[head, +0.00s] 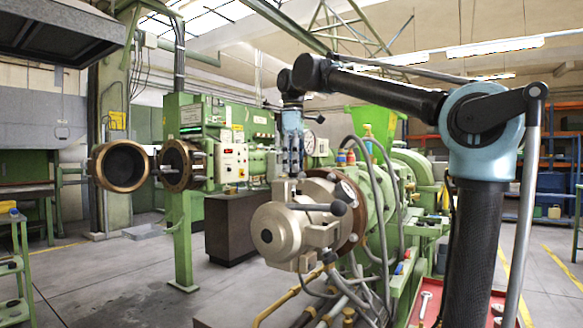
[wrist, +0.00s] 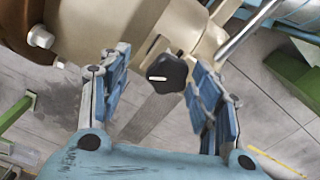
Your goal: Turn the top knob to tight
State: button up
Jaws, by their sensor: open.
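A black lobed knob (wrist: 167,73) with a short white mark shows in the wrist view on the beige machine head (wrist: 100,30). My gripper (wrist: 158,68) is open, with one blue-padded finger on each side of the knob in this view. A gap shows between the knob and the left finger; I cannot tell whether the right finger touches it. In the head view my gripper (head: 291,166) points down above the beige machine head (head: 288,232). I cannot make out the knob between the fingers there. Any tight label is not readable.
Grey floor (head: 110,270) is clear at the lower left.

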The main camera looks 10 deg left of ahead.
jog(key=shift+s+r, duration=0.1)
jog(key=shift+s, duration=0.05)
jog(key=shift+r, duration=0.55)
notch_tip(320, 180, up, 11)
jog(key=shift+f, duration=0.1)
notch_tip(320, 180, up, 5)
jog(key=n, duration=0.9)
jog(key=f, duration=1.7)
jog(key=shift+d, duration=0.25)
